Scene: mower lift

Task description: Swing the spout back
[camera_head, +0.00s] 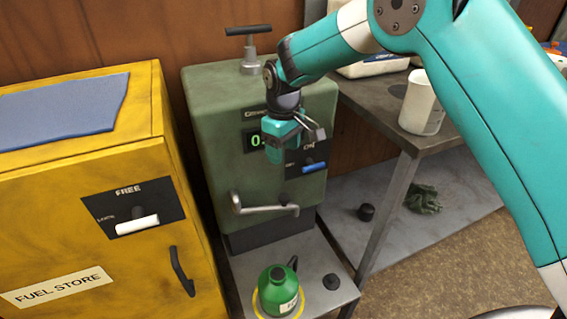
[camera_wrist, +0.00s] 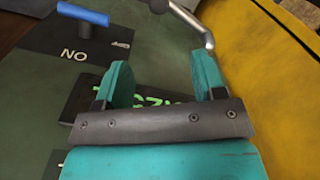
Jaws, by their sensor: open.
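The spout (camera_head: 262,208) is a bent silver pipe low on the front of the green dispenser (camera_head: 222,95). In the head view it reaches left from its mount, and its free end lies near the dispenser's left edge. In the wrist view the spout (camera_wrist: 188,18) shows at the top, beyond the fingertips. My gripper (camera_head: 292,140) hangs in front of the display, above the spout and apart from it. In the wrist view my gripper (camera_wrist: 162,68) has its two teal fingers spread with nothing between them.
A green can (camera_head: 278,291) stands on the dispenser's lower shelf inside a yellow ring, beside a black cap (camera_head: 331,282). A blue switch (camera_head: 314,167) is right of the display. The yellow fuel store (camera_head: 60,230) stands close on the left. A grey workbench (camera_head: 385,105) is on the right.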

